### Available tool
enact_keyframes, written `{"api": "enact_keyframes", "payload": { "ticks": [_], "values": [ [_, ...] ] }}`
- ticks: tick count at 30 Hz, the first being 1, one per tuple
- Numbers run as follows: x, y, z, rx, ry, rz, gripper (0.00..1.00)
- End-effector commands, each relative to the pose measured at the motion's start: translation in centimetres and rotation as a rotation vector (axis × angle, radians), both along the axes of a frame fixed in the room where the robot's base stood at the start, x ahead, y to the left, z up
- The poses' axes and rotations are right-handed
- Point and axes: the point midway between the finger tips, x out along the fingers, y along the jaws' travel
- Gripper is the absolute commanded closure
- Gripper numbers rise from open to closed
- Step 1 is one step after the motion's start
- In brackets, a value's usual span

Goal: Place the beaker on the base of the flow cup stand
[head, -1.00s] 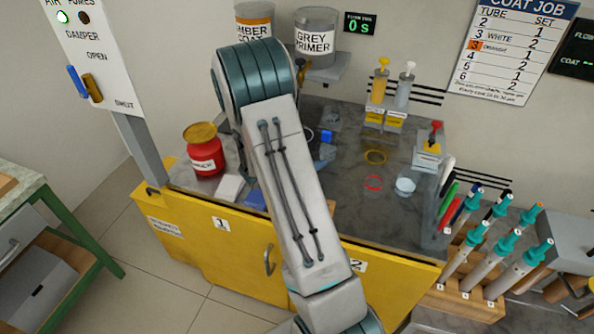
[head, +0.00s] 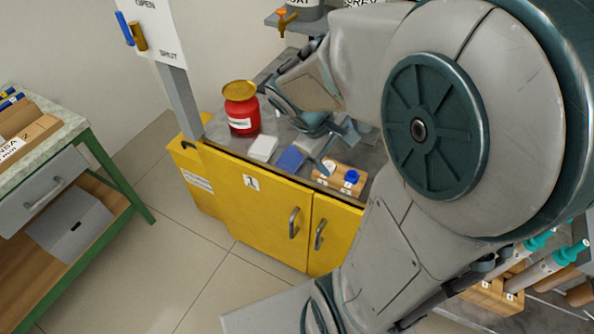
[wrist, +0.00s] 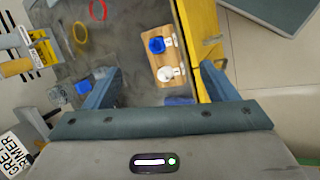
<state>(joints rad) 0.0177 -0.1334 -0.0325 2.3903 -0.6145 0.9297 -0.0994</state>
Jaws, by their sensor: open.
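My gripper (wrist: 160,72) is open and empty in the wrist view, its two blue-grey fingers above the cabinet top on either side of a wooden block. In the head view my gripper (head: 335,145) is over the worktop, partly covered by my arm. I cannot make out the beaker in either current view; my arm hides much of the worktop. A pale, see-through shape (wrist: 60,95) beside a small blue cube (wrist: 83,87) may be the flow cup stand, but it is too blurred to tell.
The wooden block (head: 340,178) holds a white and a blue piece near the front edge. Yellow (wrist: 80,32) and red (wrist: 97,10) rings lie on the worktop.

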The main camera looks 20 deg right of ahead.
Motion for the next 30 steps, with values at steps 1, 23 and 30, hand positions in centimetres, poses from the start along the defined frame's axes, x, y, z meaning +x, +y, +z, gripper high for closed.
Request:
{"api": "enact_keyframes", "payload": {
  "ticks": [1, 23, 30],
  "values": [
    [-0.7, 1.1, 0.5, 0.050, -0.045, -0.042, 0.21],
    [-5.6, 11.0, 3.6, 0.532, -0.330, -0.370, 0.21],
    [-5.5, 11.0, 3.6, 0.531, -0.328, -0.368, 0.21]
  ]
}}
